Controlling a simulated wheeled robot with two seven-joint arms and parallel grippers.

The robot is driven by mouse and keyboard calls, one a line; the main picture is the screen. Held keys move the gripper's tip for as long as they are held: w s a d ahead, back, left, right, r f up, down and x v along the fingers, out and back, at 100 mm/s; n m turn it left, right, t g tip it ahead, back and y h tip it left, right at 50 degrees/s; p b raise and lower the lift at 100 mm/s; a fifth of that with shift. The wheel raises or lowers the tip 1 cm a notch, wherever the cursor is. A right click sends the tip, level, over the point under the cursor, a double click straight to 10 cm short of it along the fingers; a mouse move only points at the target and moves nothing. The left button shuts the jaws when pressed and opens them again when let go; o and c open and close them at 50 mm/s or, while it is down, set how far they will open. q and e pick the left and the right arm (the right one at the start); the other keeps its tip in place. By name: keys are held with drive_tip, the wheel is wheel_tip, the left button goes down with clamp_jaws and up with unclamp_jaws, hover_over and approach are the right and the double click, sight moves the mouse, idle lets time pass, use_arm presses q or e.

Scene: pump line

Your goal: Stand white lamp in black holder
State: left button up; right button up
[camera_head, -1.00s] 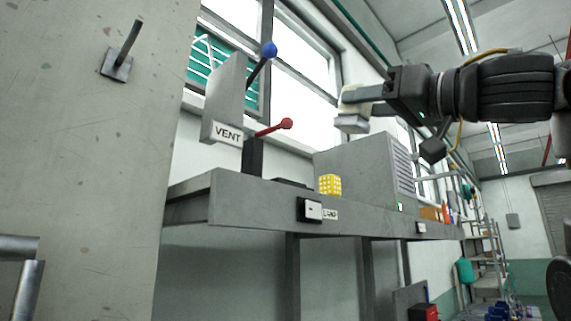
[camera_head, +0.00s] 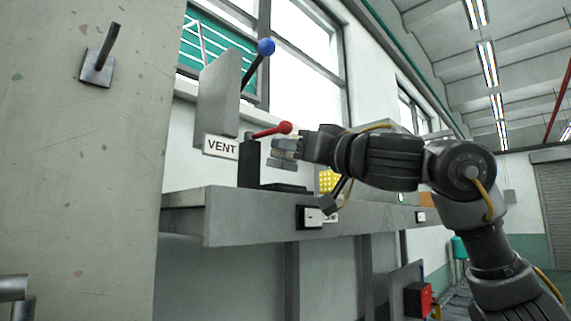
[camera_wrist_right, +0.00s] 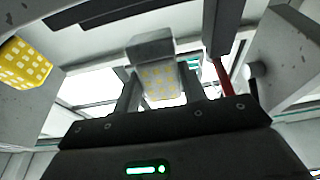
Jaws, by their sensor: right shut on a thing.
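My right gripper (camera_head: 290,150) is shut on the white lamp (camera_head: 281,154), a pale block with a grey end. The lamp is held above the shelf, beside the red-knobbed lever. In the right wrist view the white lamp (camera_wrist_right: 158,82) sits between the fingers, its dotted pale body and grey end showing. A flat black piece (camera_head: 287,188) on the shelf, which looks like the black holder, lies below the lamp, apart from it. A black bar (camera_wrist_right: 112,10) shows at the top of the wrist view.
A yellow dotted lamp (camera_head: 328,180) stands on the grey shelf (camera_head: 260,220), partly behind my right arm. A black post with a red-knobbed lever (camera_head: 283,128) stands close left. The VENT panel (camera_head: 220,100), with a blue-knobbed lever (camera_head: 265,48), is above. A grey wall (camera_head: 80,180) fills the left.

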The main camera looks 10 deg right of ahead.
sight(291, 166)
drive_tip(key=shift+w+a+f, duration=0.15)
drive_tip(key=shift+a+f, duration=0.05)
drive_tip(key=shift+f, duration=0.45)
drive_tip(key=shift+w+a+f, duration=0.15)
drive_tip(key=shift+f, duration=0.45)
drive_tip(key=w+r+g+h+p, duration=0.1)
drive_tip(key=p, duration=0.2)
drive_tip(key=shift+w+a+g+p, duration=0.1)
drive_tip(key=shift+g+p, duration=0.2)
drive_tip(key=shift+c, duration=0.5)
drive_tip(key=shift+a+f+g+h+p, duration=0.4)
drive_tip(key=shift+g+p, duration=0.3)
drive_tip(key=shift+p, duration=0.5)
drive_tip(key=shift+f, duration=0.25)
drive_tip(key=shift+w+d+f, duration=0.15)
drive_tip(key=shift+d+f, duration=0.05)
drive_tip(key=shift+d, duration=0.1)
drive_tip(key=shift+a+f, duration=0.15)
drive_tip(key=o, duration=0.8)
drive_tip(key=shift+c, duration=0.2)
drive_tip(key=o, duration=0.3)
drive_tip(key=shift+o, duration=0.2)
